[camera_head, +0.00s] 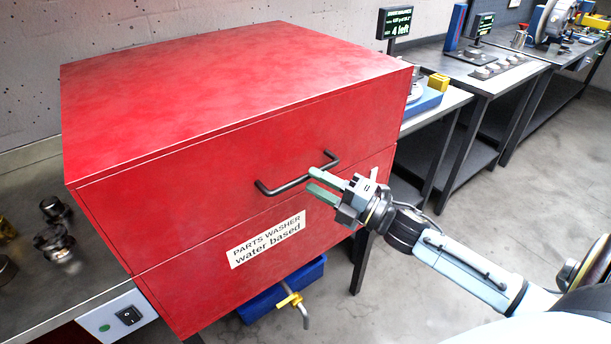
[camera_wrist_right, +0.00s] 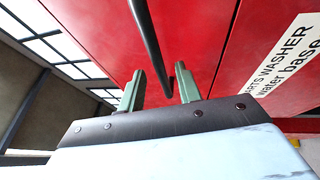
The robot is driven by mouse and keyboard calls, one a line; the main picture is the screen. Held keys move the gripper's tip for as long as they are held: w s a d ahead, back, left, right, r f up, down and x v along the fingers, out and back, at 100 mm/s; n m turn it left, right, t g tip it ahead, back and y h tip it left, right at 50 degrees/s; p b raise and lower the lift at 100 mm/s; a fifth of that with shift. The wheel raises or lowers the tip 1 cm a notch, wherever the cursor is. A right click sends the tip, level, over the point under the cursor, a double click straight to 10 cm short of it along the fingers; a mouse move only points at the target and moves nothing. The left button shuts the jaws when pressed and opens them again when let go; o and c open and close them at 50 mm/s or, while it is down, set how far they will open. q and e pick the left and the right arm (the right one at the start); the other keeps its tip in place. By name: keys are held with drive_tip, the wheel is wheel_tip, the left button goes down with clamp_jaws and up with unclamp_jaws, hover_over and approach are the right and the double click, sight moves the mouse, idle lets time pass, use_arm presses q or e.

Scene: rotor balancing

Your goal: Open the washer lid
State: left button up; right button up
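The parts washer is a big red box with its lid (camera_head: 240,90) down; a thin seam runs across its front. A dark bar handle (camera_head: 285,186) sits on the lid's front, above the "PARTS WASHER water based" label (camera_head: 267,240). My right gripper (camera_head: 314,181) is at the handle's right part, its two green fingers apart. In the right wrist view the handle (camera_wrist_right: 146,45) runs down toward the gap between the open fingers (camera_wrist_right: 160,90). Whether the fingers touch the bar cannot be told. My left gripper is not in view.
A grey bench (camera_head: 40,285) with dark metal parts (camera_head: 56,242) is at the left. A blue bin (camera_head: 283,290) and a yellow-handled tap (camera_head: 290,299) are below the washer. Workbenches (camera_head: 485,75) with displays stand at the back right. The floor at right is clear.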

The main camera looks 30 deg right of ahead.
sight(305, 177)
drive_tip(key=shift+x, duration=1.75)
clamp_jaws()
